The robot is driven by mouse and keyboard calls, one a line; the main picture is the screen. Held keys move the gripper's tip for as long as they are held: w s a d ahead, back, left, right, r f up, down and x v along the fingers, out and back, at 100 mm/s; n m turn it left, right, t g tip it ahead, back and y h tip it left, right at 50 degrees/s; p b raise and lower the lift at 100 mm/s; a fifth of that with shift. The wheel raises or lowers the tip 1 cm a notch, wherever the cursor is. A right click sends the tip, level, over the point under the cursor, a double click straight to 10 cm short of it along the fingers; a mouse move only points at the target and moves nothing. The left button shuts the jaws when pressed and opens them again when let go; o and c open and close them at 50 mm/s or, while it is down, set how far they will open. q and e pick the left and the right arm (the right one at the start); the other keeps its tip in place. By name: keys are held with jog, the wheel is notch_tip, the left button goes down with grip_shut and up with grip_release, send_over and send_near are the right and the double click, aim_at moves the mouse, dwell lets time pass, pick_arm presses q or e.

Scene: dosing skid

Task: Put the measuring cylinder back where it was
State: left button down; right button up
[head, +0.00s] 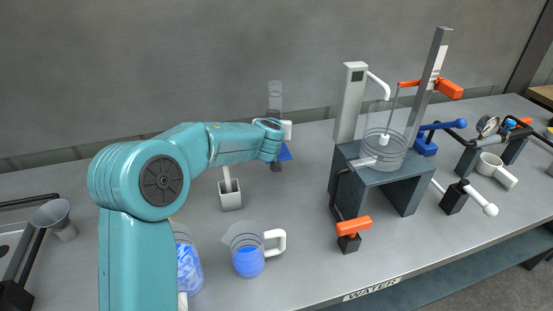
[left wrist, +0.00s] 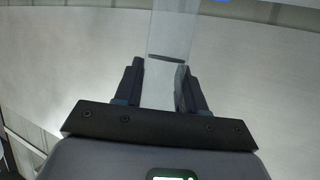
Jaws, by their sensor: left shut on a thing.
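The measuring cylinder (head: 275,95) is a clear tube that rises behind my left wrist, in front of the back wall. A blue piece (head: 285,152), which looks like its foot, shows just below the wrist. My left gripper (head: 283,131) is shut on the cylinder; my own wrist mostly hides the grip in the head view. In the left wrist view the clear tube (left wrist: 172,35) shows at the two dark fingers (left wrist: 158,82). I cannot tell whether the foot touches the bench. My right gripper is not in view.
Another blue-filled vessel (head: 189,268) is partly behind my arm. A dark stand (head: 376,178) carries a clear beaker (head: 384,148) to the right.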

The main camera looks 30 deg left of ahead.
pick_arm(q)
notch_tip(320, 180, down, 5)
jog(key=shift+s+r, duration=0.1)
notch_tip(320, 180, down, 5)
jog(key=shift+a+r+b, duration=0.1)
jog(key=shift+b, duration=0.3)
jog(key=shift+r, duration=0.1)
jog(key=shift+b, duration=0.3)
jog(key=c, duration=0.7)
grip_release()
jog(key=shift+o, duration=0.2)
